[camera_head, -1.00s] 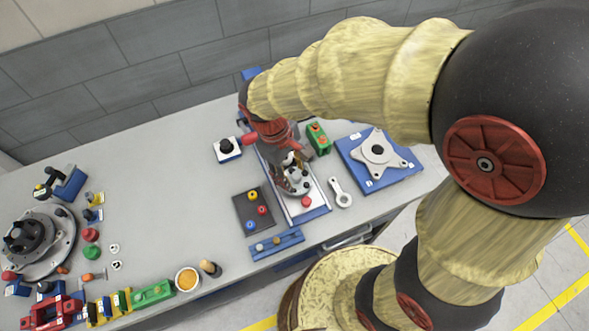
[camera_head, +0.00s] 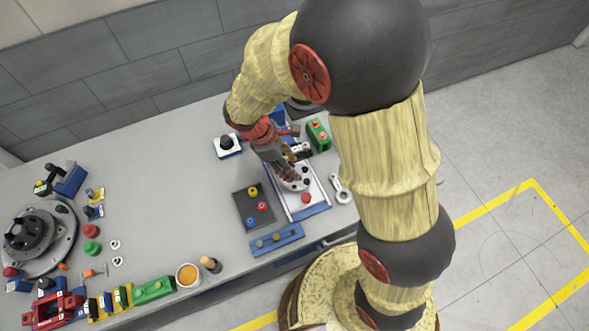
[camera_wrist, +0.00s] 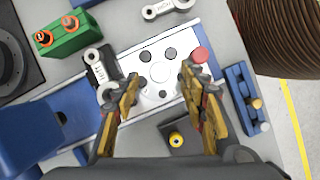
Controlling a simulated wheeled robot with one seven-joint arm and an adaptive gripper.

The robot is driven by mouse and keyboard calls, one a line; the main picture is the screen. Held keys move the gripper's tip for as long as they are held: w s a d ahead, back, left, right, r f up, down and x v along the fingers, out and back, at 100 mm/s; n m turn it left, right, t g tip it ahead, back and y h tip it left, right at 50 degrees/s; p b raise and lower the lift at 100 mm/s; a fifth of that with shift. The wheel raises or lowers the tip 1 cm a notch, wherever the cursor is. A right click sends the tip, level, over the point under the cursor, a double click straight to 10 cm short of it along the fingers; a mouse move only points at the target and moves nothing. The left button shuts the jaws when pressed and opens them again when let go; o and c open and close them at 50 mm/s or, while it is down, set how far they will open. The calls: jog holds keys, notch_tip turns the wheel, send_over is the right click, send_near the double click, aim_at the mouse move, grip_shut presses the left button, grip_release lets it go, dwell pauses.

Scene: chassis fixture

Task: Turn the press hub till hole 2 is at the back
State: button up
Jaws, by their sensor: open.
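The press hub is a pale round disc (camera_wrist: 160,72) on a white plate with blue edges. In the wrist view it has dark round spots on its rim and a lighter centre; I cannot read hole numbers. My gripper (camera_wrist: 160,80) is open, with one finger at the hub's left and one at its right. I cannot tell whether either finger touches it. In the head view my gripper (camera_head: 293,177) comes down over the hub (camera_head: 300,186) and hides part of it. A red knob (camera_wrist: 200,55) sits at the plate's right.
A green block (camera_wrist: 68,35) and a metal link (camera_wrist: 167,8) lie close by. A dark tray (camera_head: 242,212) with coloured pegs and a blue rack (camera_head: 277,241) stand in front left. A black knob on a white base (camera_head: 228,149) is left. The middle-left table is clear.

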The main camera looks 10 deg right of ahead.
jog(key=shift+x, duration=1.45)
jog(key=shift+c, duration=0.9)
grip_shut()
